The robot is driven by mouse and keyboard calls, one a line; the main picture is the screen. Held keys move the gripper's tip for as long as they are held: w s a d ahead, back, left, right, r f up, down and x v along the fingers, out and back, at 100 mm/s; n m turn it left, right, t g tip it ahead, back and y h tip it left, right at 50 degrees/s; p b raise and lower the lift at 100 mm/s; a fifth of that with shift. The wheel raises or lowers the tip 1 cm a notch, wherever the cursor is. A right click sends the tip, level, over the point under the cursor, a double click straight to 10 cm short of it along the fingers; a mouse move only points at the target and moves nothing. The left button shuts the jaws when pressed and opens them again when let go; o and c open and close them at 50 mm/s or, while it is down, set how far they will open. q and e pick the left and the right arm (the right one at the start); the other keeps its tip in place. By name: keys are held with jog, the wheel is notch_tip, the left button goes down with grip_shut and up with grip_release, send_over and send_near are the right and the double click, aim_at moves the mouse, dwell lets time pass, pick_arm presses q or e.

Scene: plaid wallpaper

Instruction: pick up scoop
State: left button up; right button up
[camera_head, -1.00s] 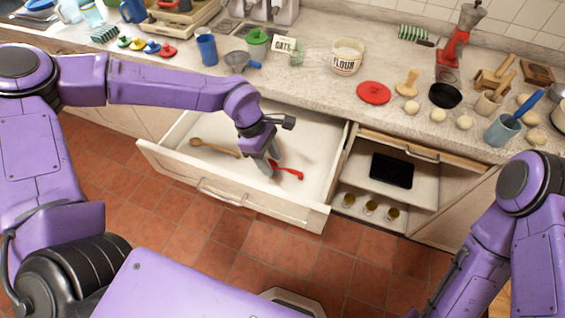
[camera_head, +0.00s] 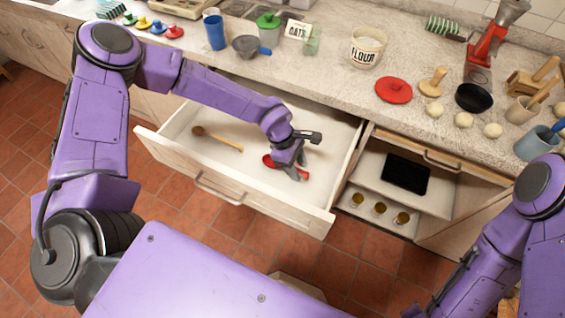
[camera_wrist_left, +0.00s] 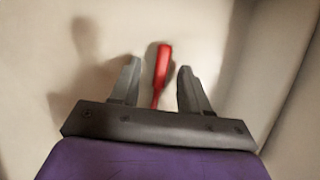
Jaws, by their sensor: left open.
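The scoop (camera_head: 270,162) is a small red tool lying in the open drawer (camera_head: 222,166), partly hidden by my left gripper (camera_head: 291,172) in the head view. In the left wrist view, a slim red part of the scoop (camera_wrist_left: 162,68) shows between the fingers of the left gripper (camera_wrist_left: 157,85). The fingers stand apart on each side of it, and the rest of it is hidden below the gripper's body. Whether the fingers touch it I cannot tell. My right arm shows at the right edge, but its gripper is out of view.
A wooden spoon (camera_head: 218,138) lies in the drawer to the left of the scoop. The drawer's front wall (camera_head: 240,203) and the counter (camera_head: 340,85) above bound the room. An open cabinet with a black tablet-like object (camera_head: 405,173) is to the right.

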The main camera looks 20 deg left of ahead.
pick_arm(q)
jog(key=shift+f, duration=0.1)
grip_shut()
jog(key=shift+d, duration=0.1)
notch_tip(320, 180, up, 10)
jog(key=b, duration=0.1)
